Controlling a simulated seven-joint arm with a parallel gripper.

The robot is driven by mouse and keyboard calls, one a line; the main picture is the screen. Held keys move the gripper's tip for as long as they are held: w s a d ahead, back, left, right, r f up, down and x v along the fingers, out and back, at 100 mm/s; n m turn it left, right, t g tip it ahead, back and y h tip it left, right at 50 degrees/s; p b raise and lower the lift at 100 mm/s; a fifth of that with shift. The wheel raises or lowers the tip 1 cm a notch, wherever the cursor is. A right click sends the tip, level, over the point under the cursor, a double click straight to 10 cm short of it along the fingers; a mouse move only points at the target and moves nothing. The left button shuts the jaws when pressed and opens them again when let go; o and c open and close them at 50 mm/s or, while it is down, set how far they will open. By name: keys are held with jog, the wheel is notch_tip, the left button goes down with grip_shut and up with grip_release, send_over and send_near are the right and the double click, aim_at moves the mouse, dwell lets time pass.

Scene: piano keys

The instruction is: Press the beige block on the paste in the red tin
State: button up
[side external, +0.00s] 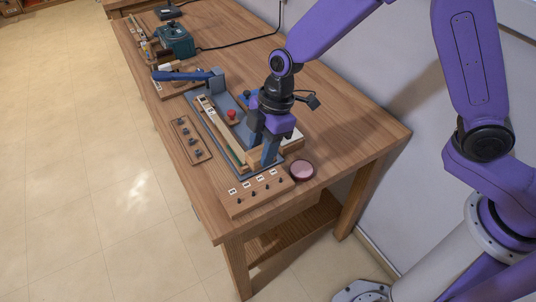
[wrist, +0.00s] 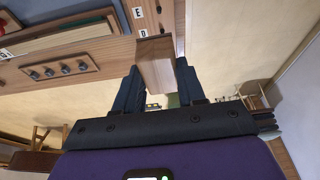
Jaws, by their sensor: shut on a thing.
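My gripper (side external: 268,155) points down over the near end of the blue-grey tray on the bench. In the wrist view its two dark blue fingers (wrist: 157,90) are shut on a beige wooden block (wrist: 156,62), which sticks out past the fingertips. The tin does not show in the wrist view.
A wooden board with pegs and labels (side external: 255,193) lies left of the tin at the bench's front edge. A smaller peg board (side external: 190,140) lies farther left. The blue-handled tool (side external: 185,76) and green machine (side external: 174,40) stand farther back. Bare bench (side external: 345,125) lies right of the tray.

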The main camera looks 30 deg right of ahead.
jog(key=d+f+n+g, duration=0.2)
jog(key=d+f+n, duration=0.2)
jog(key=d+n, duration=0.65)
jog(key=shift+m+h, duration=0.4)
jog(key=shift+m, duration=0.55)
jog(key=shift+w+d+f, duration=0.1)
jog(key=shift+d+f, duration=0.25)
jog(key=shift+f, duration=0.65)
jog(key=shift+w+d+f, duration=0.15)
jog(key=shift+d+f, duration=0.2)
jog(key=shift+f, duration=0.7)
jog(key=shift+w+d+f, duration=0.1)
jog(key=shift+d+f, duration=0.25)
jog(key=shift+f, duration=0.65)
jog(key=shift+f, duration=0.65)
jog(key=shift+r, duration=0.1)
notch_tip(320, 180, up, 7)
